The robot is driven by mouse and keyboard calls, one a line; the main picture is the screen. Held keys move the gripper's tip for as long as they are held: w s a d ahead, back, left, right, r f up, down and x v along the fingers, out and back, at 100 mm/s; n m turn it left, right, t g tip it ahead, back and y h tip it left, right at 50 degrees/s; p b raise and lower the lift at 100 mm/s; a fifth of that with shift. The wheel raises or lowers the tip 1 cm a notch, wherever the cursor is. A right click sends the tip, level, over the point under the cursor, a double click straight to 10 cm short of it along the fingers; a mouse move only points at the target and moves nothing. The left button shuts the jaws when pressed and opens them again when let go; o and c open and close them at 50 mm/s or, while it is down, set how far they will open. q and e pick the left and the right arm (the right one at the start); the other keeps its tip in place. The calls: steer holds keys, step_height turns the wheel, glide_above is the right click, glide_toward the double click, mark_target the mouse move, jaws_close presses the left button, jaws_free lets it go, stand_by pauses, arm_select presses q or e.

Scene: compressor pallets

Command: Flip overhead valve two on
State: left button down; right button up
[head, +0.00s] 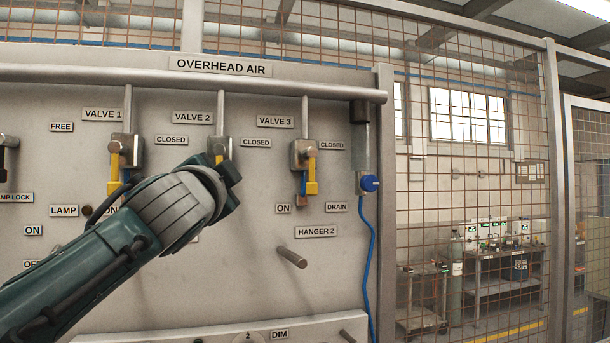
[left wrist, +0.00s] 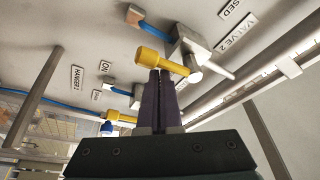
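The valve 2 unit, under its VALVE 2 label (head: 192,117), has a grey body (head: 219,146) with a yellow lever; most of the lever is hidden behind my left gripper in the head view. My right gripper is not in view.
Valve 1 (head: 115,160) and valve 3 (head: 311,172) flank valve 2, both with yellow levers hanging down. A peg (head: 291,257) sticks out below HANGER 2. A pipe (head: 300,88) runs above the valves.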

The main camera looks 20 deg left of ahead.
arm_select(q)
steer(key=shift+s+a+f, duration=0.15)
steer(key=shift+a, duration=0.15)
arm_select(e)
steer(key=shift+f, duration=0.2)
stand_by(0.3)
